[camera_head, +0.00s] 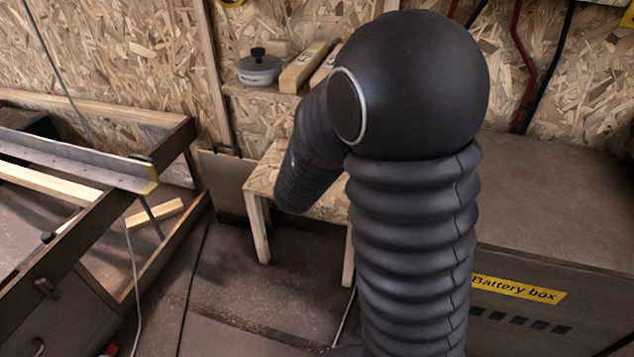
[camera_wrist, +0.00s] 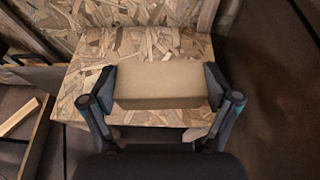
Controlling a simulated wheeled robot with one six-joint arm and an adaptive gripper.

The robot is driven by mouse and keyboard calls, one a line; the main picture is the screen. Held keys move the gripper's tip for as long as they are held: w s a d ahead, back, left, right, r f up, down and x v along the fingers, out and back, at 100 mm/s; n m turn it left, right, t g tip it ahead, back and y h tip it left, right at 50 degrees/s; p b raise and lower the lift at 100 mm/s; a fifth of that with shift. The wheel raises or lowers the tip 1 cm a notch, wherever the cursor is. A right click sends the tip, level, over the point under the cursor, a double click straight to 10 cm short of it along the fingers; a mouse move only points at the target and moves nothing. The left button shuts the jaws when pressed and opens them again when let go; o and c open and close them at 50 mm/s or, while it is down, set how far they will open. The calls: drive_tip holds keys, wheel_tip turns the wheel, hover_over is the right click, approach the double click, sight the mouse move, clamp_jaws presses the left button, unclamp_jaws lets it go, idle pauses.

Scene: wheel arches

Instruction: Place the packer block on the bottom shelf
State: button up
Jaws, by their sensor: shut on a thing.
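The packer block, a plain tan block (camera_wrist: 162,82), lies crosswise between the two fingers of my gripper (camera_wrist: 160,86) in the wrist view. My gripper is shut on its two ends. Behind and below the block is a low chipboard shelf (camera_wrist: 88,72); I cannot tell whether the block touches it. In the head view this low shelf on pale wooden legs (camera_head: 262,177) shows partly behind my arm. My gripper and the block are hidden there behind the arm.
A higher ledge holds a grey lidded pot (camera_head: 258,68) and wood pieces (camera_head: 302,68). A battery box (camera_head: 560,280) stands on the right. A dark frame with a metal rail (camera_head: 75,158) is on the left. Bare floor (camera_head: 235,270) lies before the low shelf.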

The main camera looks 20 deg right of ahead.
drive_tip(key=shift+s+d+f+m+b, duration=0.15)
drive_tip(key=shift+d+f+m+b, duration=0.15)
drive_tip(key=shift+d+f+b, duration=0.2)
drive_tip(key=w+f, duration=0.2)
drive_tip(key=w, duration=0.1)
drive_tip(key=w+f, duration=0.2)
drive_tip(key=w, duration=0.2)
drive_tip(key=w+f, duration=0.2)
drive_tip(key=w, duration=0.2)
drive_tip(key=shift+w+a+f, duration=0.2)
drive_tip(key=shift+a+f, duration=0.1)
drive_tip(key=shift+a, duration=0.1)
drive_tip(key=shift+f+b, duration=0.4)
drive_tip(key=shift+f, duration=1.6)
drive_tip(key=shift+f, duration=0.15)
drive_tip(key=o, duration=0.9)
